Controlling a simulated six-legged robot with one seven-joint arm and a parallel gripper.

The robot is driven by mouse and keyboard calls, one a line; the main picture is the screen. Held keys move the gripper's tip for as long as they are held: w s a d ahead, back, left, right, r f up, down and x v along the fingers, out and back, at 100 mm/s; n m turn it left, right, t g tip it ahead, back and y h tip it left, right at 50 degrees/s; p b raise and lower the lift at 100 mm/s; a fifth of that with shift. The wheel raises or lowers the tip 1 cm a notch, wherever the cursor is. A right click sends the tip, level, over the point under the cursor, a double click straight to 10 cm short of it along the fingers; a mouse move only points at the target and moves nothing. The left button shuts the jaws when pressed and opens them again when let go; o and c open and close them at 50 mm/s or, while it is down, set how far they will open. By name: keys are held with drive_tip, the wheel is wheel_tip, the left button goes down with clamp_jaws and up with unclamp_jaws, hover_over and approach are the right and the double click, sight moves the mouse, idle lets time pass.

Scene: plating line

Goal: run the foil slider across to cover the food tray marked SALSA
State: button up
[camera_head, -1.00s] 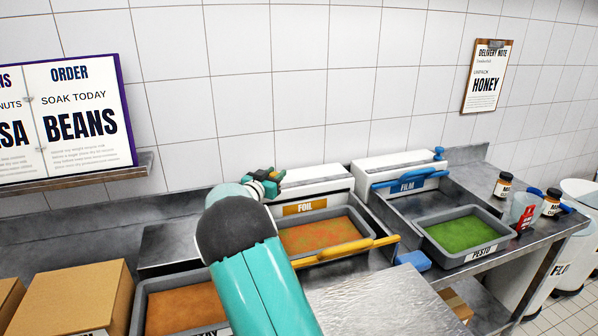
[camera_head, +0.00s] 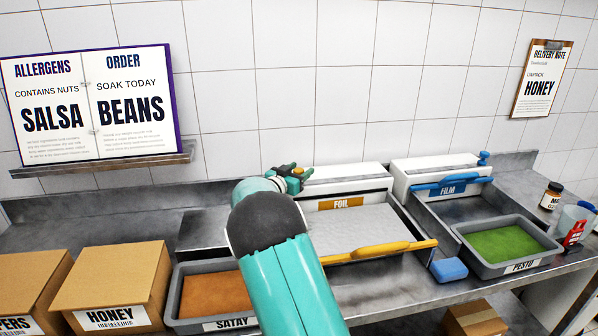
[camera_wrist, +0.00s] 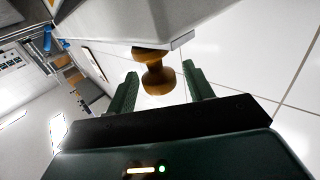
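The foil dispenser (camera_head: 345,180) is a white box with a yellow FOIL label (camera_head: 340,204). A silver foil sheet (camera_head: 365,225) lies over the place in front of it, hiding the tray there and any SALSA marking. The yellow slider bar (camera_head: 380,251) lies across the near edge of the foil. My gripper (camera_head: 290,173) is by the dispenser's left end. In the wrist view, my open gripper (camera_wrist: 161,90) has a yellow-brown knob (camera_wrist: 155,75) between its fingers, with gaps visible at both sides. My arm hides part of the foil's left side.
A SATAY tray (camera_head: 215,293) is left of the foil, a PESTO tray (camera_head: 500,242) to the right below the blue FILM slider (camera_head: 452,187). A blue sponge (camera_head: 449,270) sits between. Cardboard boxes (camera_head: 115,275) stand at left.

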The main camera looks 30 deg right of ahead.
drive_tip(key=v, duration=1.4)
drive_tip(key=shift+d, duration=0.1)
